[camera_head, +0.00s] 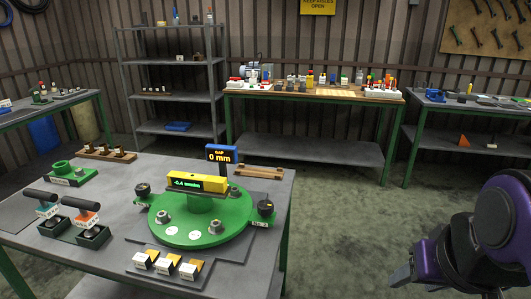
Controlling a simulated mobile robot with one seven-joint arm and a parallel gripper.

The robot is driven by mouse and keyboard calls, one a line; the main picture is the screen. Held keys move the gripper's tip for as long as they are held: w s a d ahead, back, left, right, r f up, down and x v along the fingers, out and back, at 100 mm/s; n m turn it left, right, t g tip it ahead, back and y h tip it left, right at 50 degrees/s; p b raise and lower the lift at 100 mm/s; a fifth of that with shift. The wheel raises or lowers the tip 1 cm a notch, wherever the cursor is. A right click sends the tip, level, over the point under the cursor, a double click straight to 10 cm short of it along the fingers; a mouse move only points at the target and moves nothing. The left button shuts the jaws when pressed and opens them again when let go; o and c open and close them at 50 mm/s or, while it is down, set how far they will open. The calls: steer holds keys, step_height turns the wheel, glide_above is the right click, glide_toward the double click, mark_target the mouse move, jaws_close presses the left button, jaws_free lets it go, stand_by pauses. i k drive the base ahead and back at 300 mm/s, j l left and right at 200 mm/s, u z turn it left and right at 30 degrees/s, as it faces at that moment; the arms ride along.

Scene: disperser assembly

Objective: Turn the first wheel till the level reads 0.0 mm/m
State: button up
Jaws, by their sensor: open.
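A yellow level (211,183) lies across the centre of a round green plate (175,232) on the near table. Its green digits are small and seem to read about -0.4 mm/m. A black wheel (143,189) sits on a green foot at the plate's left edge, and another black wheel (265,208) at its right edge. Their labels are too small to read, so I cannot tell which is the first. My gripper (402,276) is at the lower right, open, beyond the table's right side and far from both wheels. It is partly hidden by my purple arm.
A blue display (221,154) reading "GAP 0 mm" stands behind the level. Two T-handled tools (87,218) stand at left, and several small labelled blocks (165,265) lie in front. Floor (340,225) is clear between the table and my arm.

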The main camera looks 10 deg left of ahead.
mark_target(142, 189)
steer(key=j, duration=3.15)
steer(key=k+j, duration=0.1)
steer(key=j, duration=0.3)
steer(key=k+j+z, duration=0.1)
steer(key=j, duration=0.35)
steer(key=k+j, duration=0.15)
steer(key=j, duration=0.25)
steer(key=i+l, duration=0.2)
steer(key=l, duration=0.2)
steer(key=i+l+u, duration=0.1)
steer(key=l, duration=0.3)
steer(key=i, duration=0.05)
